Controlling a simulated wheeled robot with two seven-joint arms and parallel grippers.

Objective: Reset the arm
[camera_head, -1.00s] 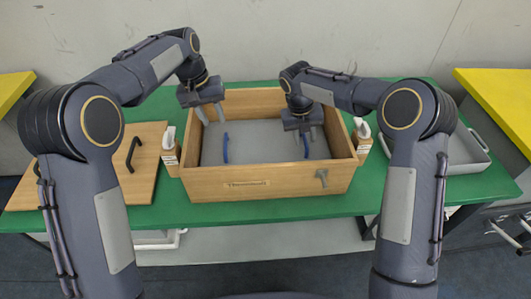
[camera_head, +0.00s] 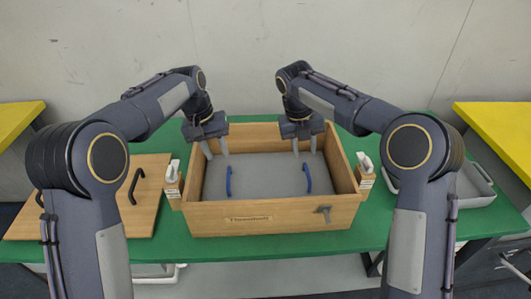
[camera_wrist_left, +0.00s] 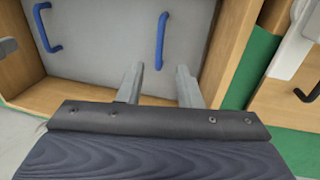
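My left gripper (camera_head: 216,147) is open and empty above the left back part of a wooden box (camera_head: 285,218). It also shows in the left wrist view (camera_wrist_left: 160,85), with its two fingers apart and nothing between them. My right gripper (camera_head: 304,145) is open and empty above the back right part of the same box. The box has a grey panel (camera_head: 268,176) inside with two blue handles, the left one (camera_head: 228,181) and the right one (camera_head: 308,178). Both grippers are apart from the handles.
White scanner-like devices in holders stand left (camera_head: 173,180) and right (camera_head: 364,172) of the box. A wooden board (camera_head: 143,205) with black handles lies at the left on the green table (camera_head: 285,245). A grey tray (camera_head: 474,190) is at the right. Yellow tables flank both sides.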

